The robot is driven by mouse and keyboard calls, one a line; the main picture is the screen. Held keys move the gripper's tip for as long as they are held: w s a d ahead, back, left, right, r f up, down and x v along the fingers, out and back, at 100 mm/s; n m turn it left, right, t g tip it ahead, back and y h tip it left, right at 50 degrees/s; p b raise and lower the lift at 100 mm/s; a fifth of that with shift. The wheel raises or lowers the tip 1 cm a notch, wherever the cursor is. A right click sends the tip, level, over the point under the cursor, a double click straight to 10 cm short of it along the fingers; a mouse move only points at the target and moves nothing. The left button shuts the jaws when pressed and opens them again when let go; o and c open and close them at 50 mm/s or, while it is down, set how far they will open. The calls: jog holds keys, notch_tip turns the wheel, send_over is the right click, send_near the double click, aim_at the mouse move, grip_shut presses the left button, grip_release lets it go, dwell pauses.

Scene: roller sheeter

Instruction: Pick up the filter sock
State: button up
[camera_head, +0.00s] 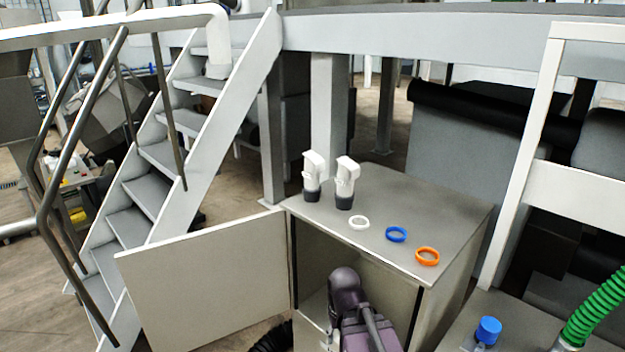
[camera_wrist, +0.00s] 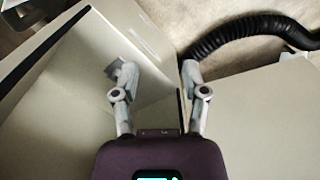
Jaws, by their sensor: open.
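I cannot make out a filter sock in either view. My gripper (camera_wrist: 156,76) is open and empty in the wrist view, its two grey fingers apart over pale panels. In the head view, my purple-grey arm reaches in front of the open grey cabinet (camera_head: 460,250), and the fingers are hidden there. The cabinet's door (camera_head: 205,285) stands open to the left. Much of the cabinet's inside is dark or hidden behind my arm.
On the cabinet top are two white-and-black fittings (camera_head: 345,185), a white ring (camera_head: 359,223), a blue ring (camera_head: 396,235) and an orange ring (camera_head: 427,257). A black corrugated hose (camera_wrist: 245,26) lies near the panels. Stairs (camera_head: 165,155) stand left; a green hose (camera_head: 596,310) is right.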

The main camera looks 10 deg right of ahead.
jog(key=shift+o, duration=0.2)
jog(key=o, duration=0.3)
jog(key=shift+o, duration=1.3)
jog(key=shift+w+r, duration=0.15)
jog(key=w+r+n+t+h+p, duration=0.25)
jog(key=w+r+n+p, duration=0.35)
jog(key=w, duration=0.3)
jog(key=w+r+n+t+h+p, duration=0.2)
jog(key=w+r+n+h+p, duration=0.15)
jog(key=w+r+n, duration=0.5)
jog(key=w+a+r+n+t+h+p, duration=0.1)
jog(key=w+a+r+n+p, duration=0.3)
jog(key=w, duration=0.5)
jog(key=w+a+r+n+t+h+p, duration=0.2)
jog(key=w+a+r+n+t+p, duration=0.2)
jog(key=w+r+n, duration=0.5)
notch_tip(320, 180, up, 2)
jog(key=shift+w+r+t+p, duration=0.2)
jog(key=shift+w+t+p, duration=0.15)
jog(key=shift+p, duration=0.25)
